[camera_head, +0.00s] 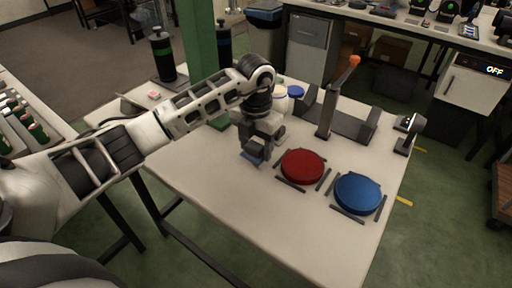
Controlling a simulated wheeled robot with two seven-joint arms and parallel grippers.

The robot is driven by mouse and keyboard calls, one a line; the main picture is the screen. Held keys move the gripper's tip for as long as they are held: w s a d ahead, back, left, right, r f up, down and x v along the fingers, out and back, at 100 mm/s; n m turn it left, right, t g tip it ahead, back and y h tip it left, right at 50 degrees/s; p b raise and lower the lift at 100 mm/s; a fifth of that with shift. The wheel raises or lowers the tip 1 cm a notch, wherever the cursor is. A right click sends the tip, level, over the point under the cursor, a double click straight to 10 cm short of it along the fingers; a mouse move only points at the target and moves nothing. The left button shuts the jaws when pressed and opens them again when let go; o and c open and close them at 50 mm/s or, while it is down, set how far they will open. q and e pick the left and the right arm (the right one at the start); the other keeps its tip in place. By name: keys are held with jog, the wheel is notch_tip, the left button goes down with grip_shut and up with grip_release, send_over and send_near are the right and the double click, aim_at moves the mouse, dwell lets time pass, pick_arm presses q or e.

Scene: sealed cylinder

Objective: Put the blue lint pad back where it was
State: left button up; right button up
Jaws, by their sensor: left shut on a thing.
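My left gripper (256,148) reaches in from the left and points down over the white table, left of the red disc. It is shut on the blue lint pad (251,161), of which only a small blue edge shows below the fingers. I cannot tell whether the pad touches the table top. My right gripper is not in view.
A red disc (303,166) and a larger blue disc (358,194) lie among dark bars on the table (250,215). A green post (197,45) rises behind my arm. The front of the table is clear.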

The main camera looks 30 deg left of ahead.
aim_at(256, 145)
pick_arm(q)
jog(key=shift+f, duration=0.75)
jog(key=shift+f, duration=0.1)
jog(key=o, duration=1)
jog(key=shift+d, duration=0.1)
notch_tip(256, 145, up, 12)
